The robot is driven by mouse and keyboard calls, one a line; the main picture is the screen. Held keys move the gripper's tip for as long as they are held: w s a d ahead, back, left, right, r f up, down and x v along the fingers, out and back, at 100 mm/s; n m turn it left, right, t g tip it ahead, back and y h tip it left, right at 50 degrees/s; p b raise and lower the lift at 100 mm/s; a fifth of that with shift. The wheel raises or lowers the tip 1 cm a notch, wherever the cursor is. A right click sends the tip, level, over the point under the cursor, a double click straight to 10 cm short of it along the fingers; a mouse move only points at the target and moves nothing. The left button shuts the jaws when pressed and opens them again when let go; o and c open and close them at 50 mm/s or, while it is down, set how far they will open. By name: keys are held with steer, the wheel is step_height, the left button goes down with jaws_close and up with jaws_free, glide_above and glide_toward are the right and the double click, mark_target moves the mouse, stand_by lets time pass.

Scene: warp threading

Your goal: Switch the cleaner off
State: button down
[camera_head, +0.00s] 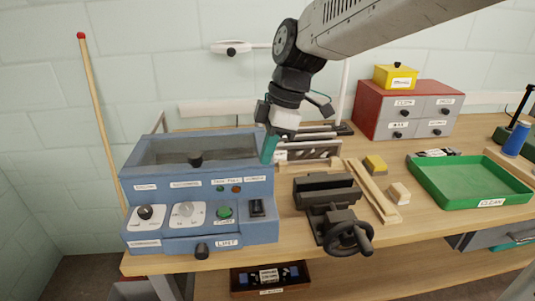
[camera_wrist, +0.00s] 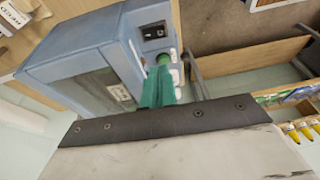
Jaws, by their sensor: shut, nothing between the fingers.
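The cleaner (camera_head: 200,190) is a blue box with a dark lid window, standing at the left end of the bench. Its sloped front carries two dials, a round green button (camera_head: 224,212) and a black rocker switch (camera_head: 257,207) at the right. A small green and a small reddish lamp sit above them. My gripper (camera_head: 269,150) has teal fingers, shut and empty, by the cleaner's upper right edge in the head view. In the wrist view the rocker switch (camera_wrist: 155,32) is clear, while the fingers partly cover the green button (camera_wrist: 164,58). I cannot tell any contact.
A dark vice (camera_head: 330,205) stands right of the cleaner. Wooden strips and a yellow block (camera_head: 375,163) lie beyond it. A green tray (camera_head: 465,182) is at the right, and a red-grey drawer cabinet (camera_head: 408,110) at the back. A drawer knob projects from the cleaner's front.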

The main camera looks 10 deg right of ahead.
glide_above(254, 209)
steer(key=d, duration=0.1)
steer(key=f, duration=0.9)
steer(key=shift+w+d+f, duration=0.2)
steer(key=shift+w+f, duration=0.05)
steer(key=shift+w, duration=0.05)
steer(key=shift+s+f, duration=0.1)
steer(key=shift+f, duration=0.5)
steer(key=shift+a, duration=0.1)
